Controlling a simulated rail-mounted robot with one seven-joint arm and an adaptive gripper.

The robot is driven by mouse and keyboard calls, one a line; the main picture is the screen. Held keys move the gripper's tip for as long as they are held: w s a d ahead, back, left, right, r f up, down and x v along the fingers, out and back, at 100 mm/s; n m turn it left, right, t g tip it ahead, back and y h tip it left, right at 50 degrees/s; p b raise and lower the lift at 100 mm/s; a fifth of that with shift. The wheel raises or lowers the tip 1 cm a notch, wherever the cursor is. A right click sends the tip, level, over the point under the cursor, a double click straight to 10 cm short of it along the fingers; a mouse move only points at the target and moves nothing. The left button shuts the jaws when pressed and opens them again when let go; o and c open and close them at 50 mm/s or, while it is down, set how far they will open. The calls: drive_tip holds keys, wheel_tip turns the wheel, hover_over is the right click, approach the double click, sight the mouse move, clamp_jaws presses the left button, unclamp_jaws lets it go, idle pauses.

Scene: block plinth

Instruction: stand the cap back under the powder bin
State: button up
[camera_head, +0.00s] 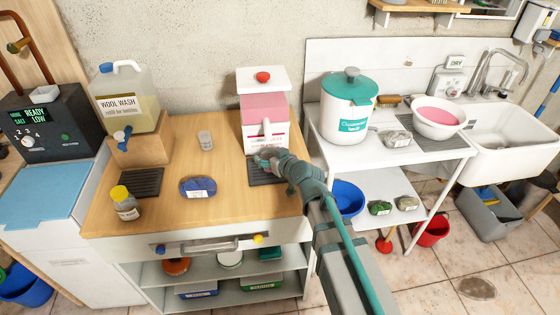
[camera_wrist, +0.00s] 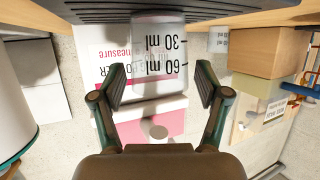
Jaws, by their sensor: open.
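The powder bin (camera_head: 265,112) is a white box with a pink-filled window and a red-knobbed lid, at the back of the wooden counter. It shows upside down in the wrist view (camera_wrist: 165,122). A clear cap (camera_wrist: 158,58) marked 30 ml and 60 ml is in front of the bin, its end at the dark ribbed mat (camera_wrist: 190,14). My gripper (camera_wrist: 160,78) is open, with one finger on each side of the cap and gaps visible. In the head view my gripper (camera_head: 264,160) is over the mat below the bin and hides the cap.
Another clear cup (camera_head: 205,140) stands left on the counter. A wool wash jug (camera_head: 130,100) sits on a wooden block (camera_head: 142,145). A blue labelled object (camera_head: 198,187) and a yellow-lidded jar (camera_head: 125,204) are nearer the front. A teal-lidded tub (camera_head: 348,110) stands right.

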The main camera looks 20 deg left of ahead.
drive_tip(key=b+v, duration=0.1)
drive_tip(key=v, duration=0.8)
drive_tip(key=shift+f+b, duration=0.15)
drive_tip(key=shift+b, duration=0.2)
drive_tip(key=b, duration=0.4)
drive_tip(key=shift+w+f, duration=0.15)
drive_tip(key=b, duration=0.8)
drive_tip(key=shift+s+d+r, duration=0.3)
drive_tip(key=shift+r, duration=0.05)
drive_tip(key=b+v, duration=0.2)
drive_tip(key=b, duration=0.4)
drive_tip(key=shift+s, duration=0.1)
drive_tip(key=shift+d, duration=0.1)
